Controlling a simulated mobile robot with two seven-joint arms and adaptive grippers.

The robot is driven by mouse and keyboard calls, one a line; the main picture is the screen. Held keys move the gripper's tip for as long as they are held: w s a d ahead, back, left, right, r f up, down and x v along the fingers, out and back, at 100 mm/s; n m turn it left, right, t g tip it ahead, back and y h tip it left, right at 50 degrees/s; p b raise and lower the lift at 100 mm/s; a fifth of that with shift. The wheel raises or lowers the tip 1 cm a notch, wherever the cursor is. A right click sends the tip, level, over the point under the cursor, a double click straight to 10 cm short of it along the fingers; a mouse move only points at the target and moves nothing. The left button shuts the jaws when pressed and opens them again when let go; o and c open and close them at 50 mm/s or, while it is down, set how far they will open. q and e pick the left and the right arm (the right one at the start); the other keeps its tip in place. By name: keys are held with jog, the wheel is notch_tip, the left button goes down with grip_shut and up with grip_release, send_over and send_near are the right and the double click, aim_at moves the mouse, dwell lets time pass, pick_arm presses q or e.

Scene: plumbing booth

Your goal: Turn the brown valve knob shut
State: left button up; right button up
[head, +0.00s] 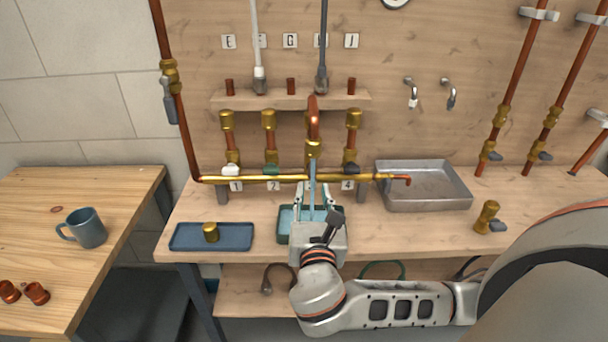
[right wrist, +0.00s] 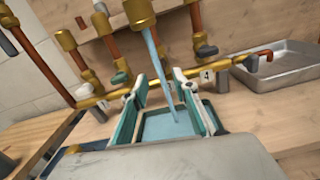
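The brass manifold pipe (head: 218,179) runs across the bench with a row of valves. I see a white knob (head: 231,170), a green knob (head: 271,169) and a dark knob (head: 351,169). I cannot make out a brown knob; the third valve's place is covered by the water stream and my gripper. Pale blue water (head: 312,180) falls from a brass fitting (head: 313,150) into a green tray (head: 283,237). My right gripper (head: 315,193) is in front of the manifold at the third valve. In the right wrist view its fingers (right wrist: 160,98) are apart, with the stream between them. My left gripper is out of view.
A metal basin (head: 424,203) stands right of the manifold. A brass valve (head: 487,217) stands at the bench's right. A blue tray (head: 235,240) with a brass cap (head: 211,231) lies left. A mug (head: 86,228) and copper fittings (head: 36,293) are on the left table.

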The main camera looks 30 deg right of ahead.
aim_at(312, 172)
jog(key=x, duration=0.7)
jog(key=shift+w+d+b, duration=0.15)
jog(key=shift+w+b, duration=0.05)
jog(key=shift+b, duration=0.15)
grip_shut()
